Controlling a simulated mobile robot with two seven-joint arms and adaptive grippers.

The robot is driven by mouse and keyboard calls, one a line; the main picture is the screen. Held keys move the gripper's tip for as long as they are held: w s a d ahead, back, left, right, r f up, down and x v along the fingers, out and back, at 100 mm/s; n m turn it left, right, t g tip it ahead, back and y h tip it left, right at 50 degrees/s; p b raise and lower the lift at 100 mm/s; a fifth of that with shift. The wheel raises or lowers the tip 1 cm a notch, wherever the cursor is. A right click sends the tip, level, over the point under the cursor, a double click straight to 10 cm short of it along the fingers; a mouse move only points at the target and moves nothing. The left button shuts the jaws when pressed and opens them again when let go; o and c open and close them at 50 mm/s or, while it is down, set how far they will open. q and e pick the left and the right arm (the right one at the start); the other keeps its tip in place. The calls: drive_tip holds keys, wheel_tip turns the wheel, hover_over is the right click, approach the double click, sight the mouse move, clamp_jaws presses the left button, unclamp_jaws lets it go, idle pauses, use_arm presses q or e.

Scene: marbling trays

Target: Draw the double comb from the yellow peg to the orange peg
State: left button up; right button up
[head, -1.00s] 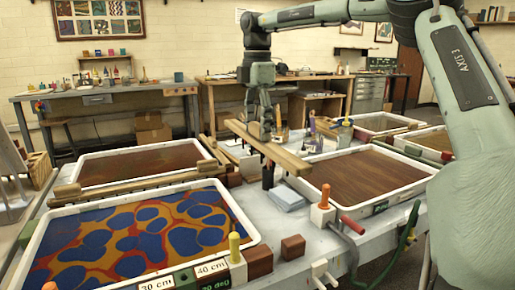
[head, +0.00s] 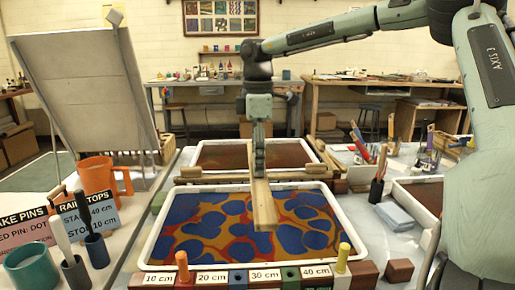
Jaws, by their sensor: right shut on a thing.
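My right gripper (head: 259,170) is shut on a wooden bar, the double comb (head: 263,210). The comb points towards me, its near end over the middle of the front marbling tray (head: 148,245); I cannot tell whether it touches the surface. Its teeth are not visible. The tray holds blue blobs with red-orange and yellow veins. The yellow peg (head: 343,257) stands upright at the right of the tray's front edge, by the 40 cm label. The orange peg (head: 182,266) stands at the left, by the 10 cm label. My left gripper is out of view.
A brown-filled tray (head: 197,152) lies behind, with wooden bars (head: 200,172) between the trays. A brown block (head: 398,270) and blue pad (head: 395,217) are at right. Signs (head: 97,213), cups (head: 32,268) and an orange jug (head: 100,176) stand at left.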

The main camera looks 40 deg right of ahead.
sight(257, 179)
drive_tip(key=shift+a, duration=0.15)
drive_tip(key=shift+f, duration=0.1)
